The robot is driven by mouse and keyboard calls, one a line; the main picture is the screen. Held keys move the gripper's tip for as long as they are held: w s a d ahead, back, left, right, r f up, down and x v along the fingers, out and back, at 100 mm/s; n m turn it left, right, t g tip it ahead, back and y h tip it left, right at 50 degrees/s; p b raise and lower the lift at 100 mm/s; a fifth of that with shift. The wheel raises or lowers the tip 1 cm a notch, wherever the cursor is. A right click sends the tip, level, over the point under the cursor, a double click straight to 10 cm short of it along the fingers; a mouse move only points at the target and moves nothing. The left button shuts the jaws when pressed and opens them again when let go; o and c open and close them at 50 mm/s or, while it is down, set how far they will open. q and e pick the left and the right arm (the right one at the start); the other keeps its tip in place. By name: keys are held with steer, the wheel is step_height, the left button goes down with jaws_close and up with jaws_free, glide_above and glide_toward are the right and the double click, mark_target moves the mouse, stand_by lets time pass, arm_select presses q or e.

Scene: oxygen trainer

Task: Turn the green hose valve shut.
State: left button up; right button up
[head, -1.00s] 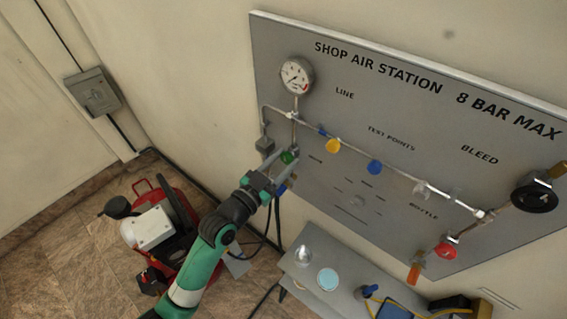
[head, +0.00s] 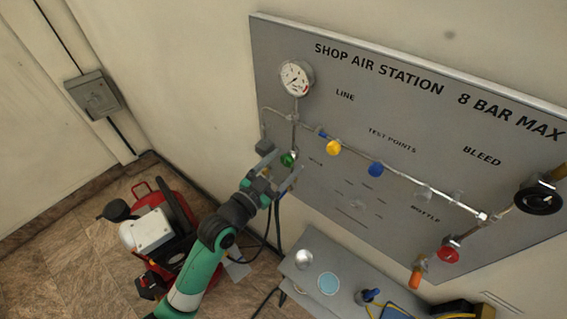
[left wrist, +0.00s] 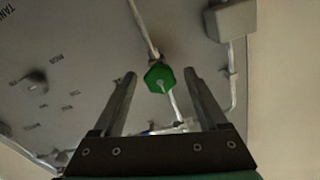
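The green hose valve (head: 288,159) is a small green knob on the grey panel, below the round gauge and the left end of the pipe. My left gripper (head: 279,168) is just in front of it, fingers pointing at the panel. In the left wrist view the green valve (left wrist: 158,76) shows between and beyond the two fingertips (left wrist: 160,78), with a gap on each side. The left gripper is open and holds nothing. My right gripper is not in view.
Yellow (head: 333,148), blue (head: 375,169) and red (head: 447,254) knobs and a black handwheel (head: 539,198) are farther right on the panel (head: 400,120). A grey box (head: 265,146) sits left of the valve. A red compressor (head: 180,215) stands below left; a grey bench (head: 310,250) below right.

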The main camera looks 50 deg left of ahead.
arm_select(q)
steer(key=s+d, duration=0.2)
steer(key=s, duration=0.9)
steer(key=shift+s, duration=0.2)
